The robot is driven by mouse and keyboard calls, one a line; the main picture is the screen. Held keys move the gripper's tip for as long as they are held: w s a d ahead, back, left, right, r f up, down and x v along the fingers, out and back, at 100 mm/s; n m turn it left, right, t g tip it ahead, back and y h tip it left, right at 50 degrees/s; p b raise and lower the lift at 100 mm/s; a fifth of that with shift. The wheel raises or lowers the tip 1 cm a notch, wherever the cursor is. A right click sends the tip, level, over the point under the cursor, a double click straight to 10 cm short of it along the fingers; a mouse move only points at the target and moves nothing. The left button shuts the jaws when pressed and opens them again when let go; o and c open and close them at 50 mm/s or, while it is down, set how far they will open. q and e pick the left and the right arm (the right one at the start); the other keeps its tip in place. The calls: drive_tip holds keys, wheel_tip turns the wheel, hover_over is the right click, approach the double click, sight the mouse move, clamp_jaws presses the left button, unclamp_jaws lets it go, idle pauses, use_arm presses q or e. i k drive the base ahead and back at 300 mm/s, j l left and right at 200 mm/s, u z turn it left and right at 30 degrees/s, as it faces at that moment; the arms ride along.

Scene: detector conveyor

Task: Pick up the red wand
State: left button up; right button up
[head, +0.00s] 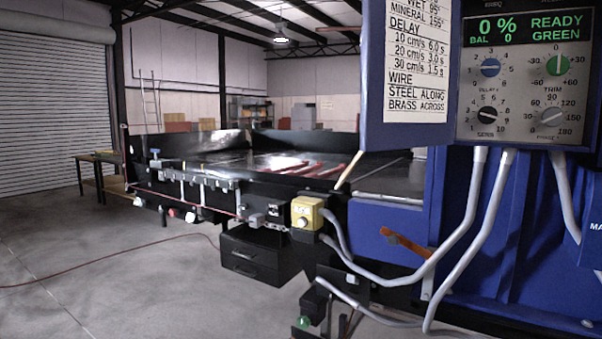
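I cannot make out for certain which thing is the red wand. Several thin red bars (318,169) lie slanted at the far side of the dark conveyor bed (225,160), in the middle of the head view. Small red parts (190,217) show low on the conveyor's near side, but they are too small to identify. An orange-red lever (405,246) is on the blue machine housing at the right. Neither of my grippers is in view.
A blue detector cabinet (520,220) with a control panel (527,75) and grey cables fills the right. A yellow button box (307,213) sits on the conveyor's near edge. A black drawer unit (252,256) stands below. The concrete floor (110,290) at left is mostly clear, crossed by a red cable.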

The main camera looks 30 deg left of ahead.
sight(319, 164)
drive_tip(key=i+j+z, duration=0.1)
drive_tip(key=j, duration=0.25)
drive_tip(key=i+j, duration=0.25)
drive_tip(key=i+j+z, duration=0.15)
drive_tip(key=j, duration=0.3)
drive_tip(key=i+j, duration=0.2)
drive_tip(key=j, duration=0.15)
drive_tip(key=z, duration=0.05)
